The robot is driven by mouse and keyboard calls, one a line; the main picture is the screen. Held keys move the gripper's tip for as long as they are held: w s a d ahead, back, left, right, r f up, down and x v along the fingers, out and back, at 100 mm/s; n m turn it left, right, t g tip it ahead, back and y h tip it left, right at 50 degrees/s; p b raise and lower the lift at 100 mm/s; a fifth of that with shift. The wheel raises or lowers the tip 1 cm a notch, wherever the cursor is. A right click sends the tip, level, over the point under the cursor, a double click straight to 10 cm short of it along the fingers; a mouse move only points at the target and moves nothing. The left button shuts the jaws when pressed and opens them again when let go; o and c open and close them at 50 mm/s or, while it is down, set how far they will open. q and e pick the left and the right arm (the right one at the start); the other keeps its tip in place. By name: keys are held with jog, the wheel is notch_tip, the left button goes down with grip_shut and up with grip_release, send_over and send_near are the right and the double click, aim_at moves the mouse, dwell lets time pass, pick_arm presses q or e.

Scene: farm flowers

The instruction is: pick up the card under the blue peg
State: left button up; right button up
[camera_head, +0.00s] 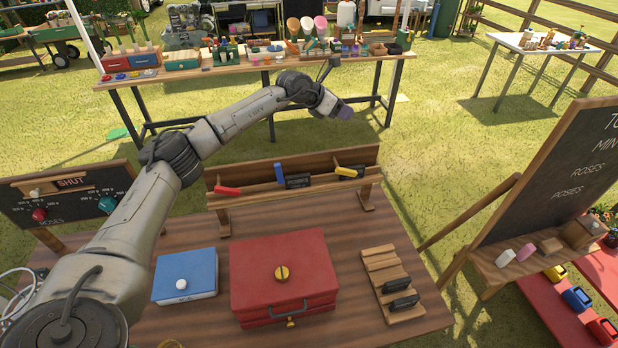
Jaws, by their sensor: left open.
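A wooden rack (240,204) stands at the back of the brown table. It carries a red peg (227,190), a blue peg (279,174) and a yellow peg (346,171). The blue peg points up, while the red and yellow ones lie nearly level. A dark card (298,181) with pale writing sits on the rack just right of the blue peg's lower end. Another dark card (356,169) is by the yellow peg. My left gripper (345,112) is open, small in the picture, beyond and above the rack, clear of the cards. My right gripper is out of view.
A blue box (185,272) with a white knob and a red box (260,263) with a yellow knob stand in front. A slotted wooden holder (379,264) at right bears dark cards (403,302). Chalkboards stand left (65,193) and right (555,165).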

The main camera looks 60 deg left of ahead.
pick_arm(q)
jog(key=s+a+f+m+g+y, duration=0.1)
jog(key=s+a+f+g+y, duration=0.15)
jog(key=s+f+g, duration=0.2)
jog(key=m+g, duration=0.1)
jog(key=g, duration=0.6)
send_over(298, 175)
notch_tip(298, 175, down, 3)
jog(key=shift+m+t, duration=0.25)
jog(key=shift+m, duration=0.05)
notch_tip(298, 175, down, 14)
jog(key=shift+s, duration=0.1)
grip_shut()
